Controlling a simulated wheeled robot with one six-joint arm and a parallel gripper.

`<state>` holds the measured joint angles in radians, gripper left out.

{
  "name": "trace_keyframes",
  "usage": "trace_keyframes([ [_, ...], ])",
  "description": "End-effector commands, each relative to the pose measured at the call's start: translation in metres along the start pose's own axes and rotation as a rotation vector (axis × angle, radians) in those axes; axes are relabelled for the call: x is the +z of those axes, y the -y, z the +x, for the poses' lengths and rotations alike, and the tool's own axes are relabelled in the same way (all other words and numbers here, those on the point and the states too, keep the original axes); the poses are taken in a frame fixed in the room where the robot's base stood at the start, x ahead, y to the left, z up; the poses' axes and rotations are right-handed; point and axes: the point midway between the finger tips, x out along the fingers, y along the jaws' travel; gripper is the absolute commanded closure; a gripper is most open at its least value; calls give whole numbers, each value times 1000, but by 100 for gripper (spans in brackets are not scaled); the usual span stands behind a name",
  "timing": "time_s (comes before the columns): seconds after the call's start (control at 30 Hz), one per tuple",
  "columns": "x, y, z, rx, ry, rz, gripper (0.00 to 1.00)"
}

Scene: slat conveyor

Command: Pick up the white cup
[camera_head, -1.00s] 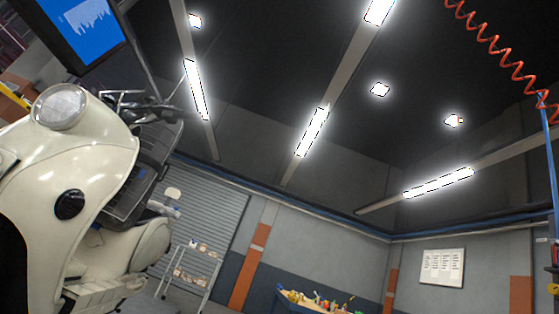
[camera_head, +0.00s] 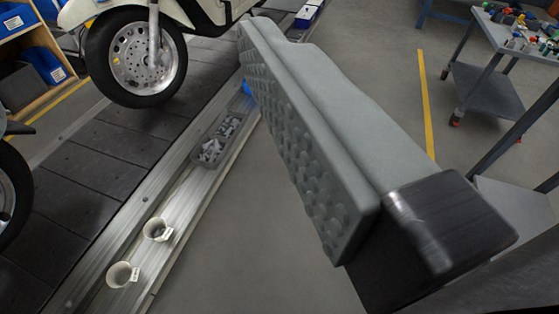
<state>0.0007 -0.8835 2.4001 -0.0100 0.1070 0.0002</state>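Two small white cups stand on the pale metal ledge along the conveyor's edge, at the lower left. The farther cup (camera_head: 157,229) looks dark inside and has a small pale tag at its side. The nearer cup (camera_head: 121,274) stands slightly left of it and also has a tag. My gripper (camera_head: 310,140) fills the middle right. Only one grey finger shows, with its bumpy pad bare and facing left. The other finger is out of the picture. Nothing touches the visible pad, and the cups are clear of it to the lower left.
A grey tray (camera_head: 208,151) of small parts sits farther along the ledge. Scooter wheels (camera_head: 133,57) stand on the dark slat conveyor (camera_head: 80,152). A cart (camera_head: 490,85) with assorted items stands at the upper right. Grey floor beside the ledge is clear.

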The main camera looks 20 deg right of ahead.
Motion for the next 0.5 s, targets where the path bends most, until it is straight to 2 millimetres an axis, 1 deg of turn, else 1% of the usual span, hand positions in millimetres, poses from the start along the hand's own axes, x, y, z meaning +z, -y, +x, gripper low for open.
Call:
trace_keyframes([
  [0.03,-2,0,-5,-1,-3,4,30],
  [0.1,-2,0,-8,-2,-5,9,30],
  [0.43,-2,0,-8,-2,-4,10,30],
  [0.47,-2,0,-8,-2,-4,10,28],
  [0.5,-2,0,-8,-2,-4,10,23],
])
